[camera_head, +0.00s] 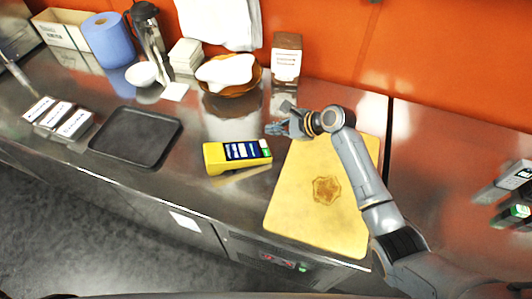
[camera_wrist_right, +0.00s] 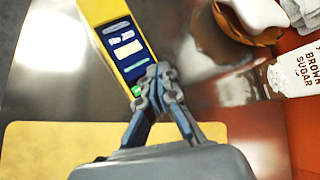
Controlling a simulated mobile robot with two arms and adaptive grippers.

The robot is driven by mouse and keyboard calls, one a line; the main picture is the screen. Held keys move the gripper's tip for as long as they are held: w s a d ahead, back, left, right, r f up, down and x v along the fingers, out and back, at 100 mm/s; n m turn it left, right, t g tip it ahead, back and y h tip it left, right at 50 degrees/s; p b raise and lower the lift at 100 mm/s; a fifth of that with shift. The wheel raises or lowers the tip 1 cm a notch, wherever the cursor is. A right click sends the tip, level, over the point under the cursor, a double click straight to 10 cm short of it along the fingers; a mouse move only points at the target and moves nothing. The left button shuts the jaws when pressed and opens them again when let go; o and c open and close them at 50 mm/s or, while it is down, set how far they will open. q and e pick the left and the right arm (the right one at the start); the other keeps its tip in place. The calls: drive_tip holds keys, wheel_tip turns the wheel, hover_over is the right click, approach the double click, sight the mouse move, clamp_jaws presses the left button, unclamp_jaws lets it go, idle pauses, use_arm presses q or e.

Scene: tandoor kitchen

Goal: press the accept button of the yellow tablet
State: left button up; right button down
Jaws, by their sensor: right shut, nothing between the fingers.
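The yellow tablet (camera_head: 213,157) lies on the steel counter, left of the cutting board, with a dark screen showing blue and white fields. A green button (camera_head: 266,152) is at its right end. In the right wrist view the tablet (camera_wrist_right: 97,11) runs down to the green button (camera_wrist_right: 137,90), close to my fingertips. My right gripper (camera_head: 272,129) is shut and empty, just behind the tablet's right end in the head view. It also shows in the wrist view (camera_wrist_right: 159,72), its tips beside the green button and partly over the tablet's edge. They look apart from the button. My left gripper is not in view.
A yellow cutting board (camera_head: 295,200) lies under my right arm. A black tray (camera_head: 135,157) is to the left. Behind stand a basket (camera_head: 232,91) with a white cloth and a brown sugar box (camera_head: 286,62). The counter around the tablet is clear.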

drive_tip(key=b, duration=0.7)
hover_over(270, 155)
drive_tip(key=f, duration=0.6)
drive_tip(key=shift+w+d+f, duration=0.1)
drive_tip(key=shift+w+d, duration=0.1)
drive_tip(key=shift+w, duration=0.15)
drive_tip(key=shift+a+f, duration=0.1)
drive_tip(key=shift+f, duration=0.2)
drive_tip(key=shift+s+a+f, duration=0.1)
drive_tip(key=shift+f, duration=0.5)
drive_tip(key=shift+f, duration=0.15)
drive_tip(key=shift+f, duration=0.25)
